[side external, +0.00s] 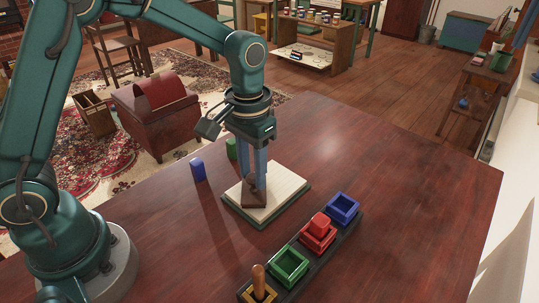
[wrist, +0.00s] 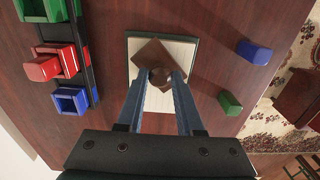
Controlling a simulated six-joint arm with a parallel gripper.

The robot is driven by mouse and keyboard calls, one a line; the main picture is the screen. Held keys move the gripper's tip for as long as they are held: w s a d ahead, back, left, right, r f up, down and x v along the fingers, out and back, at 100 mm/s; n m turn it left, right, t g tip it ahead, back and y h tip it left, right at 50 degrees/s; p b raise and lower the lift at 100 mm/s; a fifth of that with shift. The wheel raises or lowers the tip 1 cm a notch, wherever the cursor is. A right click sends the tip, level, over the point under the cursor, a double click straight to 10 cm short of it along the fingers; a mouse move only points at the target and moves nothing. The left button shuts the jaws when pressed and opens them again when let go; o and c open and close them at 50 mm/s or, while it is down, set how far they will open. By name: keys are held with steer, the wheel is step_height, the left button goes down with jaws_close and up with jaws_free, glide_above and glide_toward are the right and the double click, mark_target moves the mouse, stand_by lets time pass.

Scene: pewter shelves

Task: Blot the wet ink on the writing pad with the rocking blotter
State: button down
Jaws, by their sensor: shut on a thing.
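The writing pad (side external: 287,186) has cream paper on a dark green base and lies flat on the table. It also shows in the wrist view (wrist: 183,52). My gripper (side external: 254,178) points down over the pad, its two blue fingers shut on the knob of the brown rocking blotter (side external: 254,193). In the wrist view the blotter (wrist: 153,50) sits turned like a diamond over the paper, with its round knob between the fingertips. The blotter is at or just above the paper; I cannot tell whether it touches. No ink shows; the blotter and fingers cover part of the paper.
A black rack in front of the pad holds a green box (side external: 288,266), a red box with a red block (side external: 320,223), a blue box (side external: 343,208) and a wooden-handled thing (side external: 258,279). A blue block (side external: 198,169) and green block (side external: 231,149) stand beyond the pad. The table's right is clear.

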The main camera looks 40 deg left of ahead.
steer(key=shift+r, duration=3.45)
